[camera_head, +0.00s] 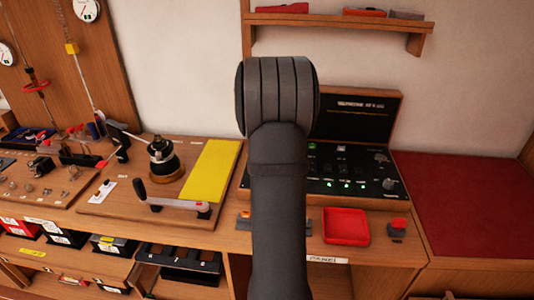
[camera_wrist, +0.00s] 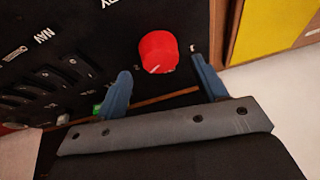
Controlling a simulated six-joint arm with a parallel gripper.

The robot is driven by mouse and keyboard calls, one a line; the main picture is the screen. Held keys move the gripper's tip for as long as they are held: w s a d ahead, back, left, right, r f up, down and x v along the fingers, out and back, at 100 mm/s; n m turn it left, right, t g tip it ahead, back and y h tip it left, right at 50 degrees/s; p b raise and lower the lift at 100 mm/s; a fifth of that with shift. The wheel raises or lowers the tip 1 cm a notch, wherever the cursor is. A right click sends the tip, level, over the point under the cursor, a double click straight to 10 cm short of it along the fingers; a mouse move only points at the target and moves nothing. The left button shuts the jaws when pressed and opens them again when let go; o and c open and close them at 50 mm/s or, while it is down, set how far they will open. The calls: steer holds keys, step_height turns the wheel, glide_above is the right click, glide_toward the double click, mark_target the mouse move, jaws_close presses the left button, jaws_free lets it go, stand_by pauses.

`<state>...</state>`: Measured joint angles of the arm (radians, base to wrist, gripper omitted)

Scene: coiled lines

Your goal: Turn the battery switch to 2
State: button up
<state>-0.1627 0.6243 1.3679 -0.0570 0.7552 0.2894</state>
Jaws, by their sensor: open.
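The battery switch is a red round knob (camera_wrist: 158,52) on the black panel in the wrist view. A small white pointer mark shows on its lower edge, towards my gripper; I cannot read which position it marks. My gripper (camera_wrist: 160,66) has two blue fingers spread apart, one to each side of the knob's near edge, with nothing between them that I can see held. I cannot tell whether they touch it. In the head view, the black switch panel (camera_head: 352,187) is partly behind my arm, which hides the knob and gripper.
White lettering and dark rocker switches (camera_wrist: 45,82) lie left of the knob. In the head view, a red tray (camera_head: 346,227) and a red-topped button (camera_head: 398,226) stand before the panel. A winch (camera_head: 163,157) and yellow sheet (camera_head: 211,170) lie left. A red mat (camera_head: 465,205) is clear.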

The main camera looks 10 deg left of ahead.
steer(key=v, duration=1.4)
steer(key=shift+r, duration=0.25)
steer(key=shift+a+f, duration=0.1)
steer(key=x, duration=1.7)
steer(key=shift+f, duration=0.1)
